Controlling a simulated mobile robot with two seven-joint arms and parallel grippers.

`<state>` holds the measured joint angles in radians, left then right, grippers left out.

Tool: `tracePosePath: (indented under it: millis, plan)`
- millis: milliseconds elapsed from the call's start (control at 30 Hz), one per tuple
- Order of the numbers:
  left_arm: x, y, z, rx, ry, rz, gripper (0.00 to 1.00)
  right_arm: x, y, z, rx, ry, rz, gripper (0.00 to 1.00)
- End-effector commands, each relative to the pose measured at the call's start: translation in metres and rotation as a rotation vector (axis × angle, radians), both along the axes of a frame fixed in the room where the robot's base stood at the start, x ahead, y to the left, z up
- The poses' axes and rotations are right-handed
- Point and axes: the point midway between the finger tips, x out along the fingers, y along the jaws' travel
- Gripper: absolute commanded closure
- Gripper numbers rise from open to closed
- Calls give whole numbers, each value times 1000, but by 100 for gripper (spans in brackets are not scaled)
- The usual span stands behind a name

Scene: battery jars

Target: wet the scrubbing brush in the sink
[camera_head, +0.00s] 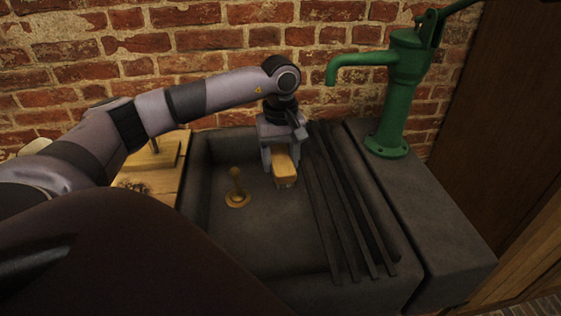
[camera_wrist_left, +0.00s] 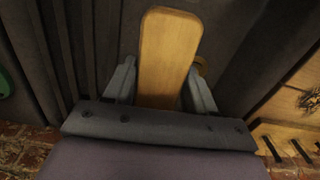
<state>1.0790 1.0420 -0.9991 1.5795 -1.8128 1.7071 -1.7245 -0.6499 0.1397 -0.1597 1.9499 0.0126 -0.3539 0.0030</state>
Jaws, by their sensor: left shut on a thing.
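My left gripper (camera_head: 280,163) is over the dark stone sink (camera_head: 305,250), near its back wall. It is shut on the scrubbing brush (camera_head: 285,168), a yellow-brown wooden block with pale bristles at its lower end. In the left wrist view the brush (camera_wrist_left: 168,50) stands between the two grey fingers of the left gripper (camera_wrist_left: 160,85). I cannot tell whether the bristles touch the sink floor. My right gripper is not in view.
A brass drain plug (camera_head: 236,190) stands on the sink floor to the left. Dark slats (camera_head: 345,210) run along the sink's right side. A green hand pump (camera_head: 395,95) stands on the right ledge, its spout toward the sink. A wooden table (camera_head: 165,185) adjoins the left.

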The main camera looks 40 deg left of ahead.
Motion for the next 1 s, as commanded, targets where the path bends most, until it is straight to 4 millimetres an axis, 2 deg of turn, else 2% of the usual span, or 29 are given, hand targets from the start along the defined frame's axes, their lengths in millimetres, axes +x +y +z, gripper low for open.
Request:
tracePosePath:
  millis: [467,900,1000]
  plan:
    - [0,0,1,-1,-1,0,69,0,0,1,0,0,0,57]
    - [0,0,39,-1,-2,0,69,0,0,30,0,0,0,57]
    - [0,0,42,-1,-1,0,69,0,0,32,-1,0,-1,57]
